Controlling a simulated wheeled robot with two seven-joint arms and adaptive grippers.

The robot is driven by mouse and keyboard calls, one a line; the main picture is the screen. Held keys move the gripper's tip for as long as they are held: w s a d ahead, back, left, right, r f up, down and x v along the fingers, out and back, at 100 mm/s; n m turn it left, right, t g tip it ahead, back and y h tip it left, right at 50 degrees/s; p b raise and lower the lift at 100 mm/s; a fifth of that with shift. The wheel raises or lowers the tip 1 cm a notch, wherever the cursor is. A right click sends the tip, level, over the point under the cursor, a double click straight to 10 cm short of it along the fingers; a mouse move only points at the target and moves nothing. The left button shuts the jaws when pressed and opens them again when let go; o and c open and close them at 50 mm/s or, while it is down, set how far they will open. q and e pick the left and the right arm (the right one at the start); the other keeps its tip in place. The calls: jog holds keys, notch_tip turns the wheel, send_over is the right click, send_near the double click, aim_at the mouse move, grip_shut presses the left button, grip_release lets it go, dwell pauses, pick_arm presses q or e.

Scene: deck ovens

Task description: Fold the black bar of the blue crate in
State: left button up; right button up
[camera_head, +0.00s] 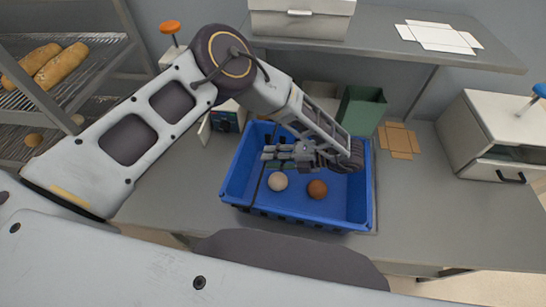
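The blue crate (362,210) stands on the grey counter in the middle of the view. Its black bar (259,188) runs from front to back near the crate's left side, inside the left wall. My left gripper (267,153) reaches over the crate from the right with its fingers pointing left. Its fingertips overlap the bar in this view; I cannot tell whether they touch it or how far apart they are. My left forearm and wrist hide part of the crate's back and right. My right gripper is not in view.
A pale ball (278,181) and a brown ball (317,189) lie in the crate. A white oven-like box (490,135) stands right. The counter between it and the crate is clear.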

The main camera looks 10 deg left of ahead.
pick_arm(q)
jog(key=v, duration=0.7)
jog(key=shift+d, duration=0.15)
dwell(0.3)
jog(key=shift+s, duration=0.1)
dwell(0.5)
